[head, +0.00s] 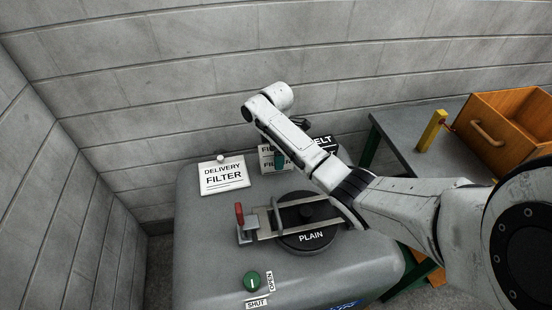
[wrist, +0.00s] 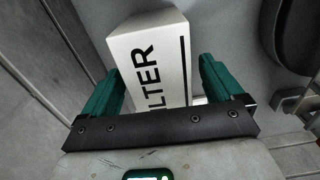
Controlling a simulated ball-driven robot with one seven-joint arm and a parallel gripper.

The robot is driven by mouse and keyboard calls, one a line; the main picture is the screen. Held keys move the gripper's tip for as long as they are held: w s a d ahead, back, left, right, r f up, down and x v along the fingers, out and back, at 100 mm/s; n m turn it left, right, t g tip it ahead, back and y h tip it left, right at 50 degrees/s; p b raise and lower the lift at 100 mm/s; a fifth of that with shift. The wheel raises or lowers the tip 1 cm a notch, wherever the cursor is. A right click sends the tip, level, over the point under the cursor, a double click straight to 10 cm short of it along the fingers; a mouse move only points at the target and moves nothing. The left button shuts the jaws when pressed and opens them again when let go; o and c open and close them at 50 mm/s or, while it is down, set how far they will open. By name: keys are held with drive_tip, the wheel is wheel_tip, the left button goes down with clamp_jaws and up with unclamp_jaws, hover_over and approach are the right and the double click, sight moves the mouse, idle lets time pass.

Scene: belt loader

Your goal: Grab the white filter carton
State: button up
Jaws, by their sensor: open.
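The white filter carton (head: 265,153) stands at the back of the grey machine housing, partly hidden by my arm in the head view. In the wrist view the white carton (wrist: 150,32) with black FILTER lettering lies between the two green fingers of my gripper (wrist: 160,70). The fingers are open, one on each side, with a visible gap at the left and a narrower one at the right. In the head view, a green finger of my gripper (head: 280,160) shows in front of the carton. Its lower part is hidden.
A second carton marked BELT (head: 325,142) stands just right of it, partly behind my arm. A round PLAIN lid (head: 311,237) with a red-handled clamp (head: 240,214) lies in front. A wooden drawer box (head: 505,125) is on the right bench.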

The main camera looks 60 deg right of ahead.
drive_tip(key=shift+c, duration=0.4)
drive_tip(key=c, duration=1.2)
drive_tip(key=shift+r, duration=0.1)
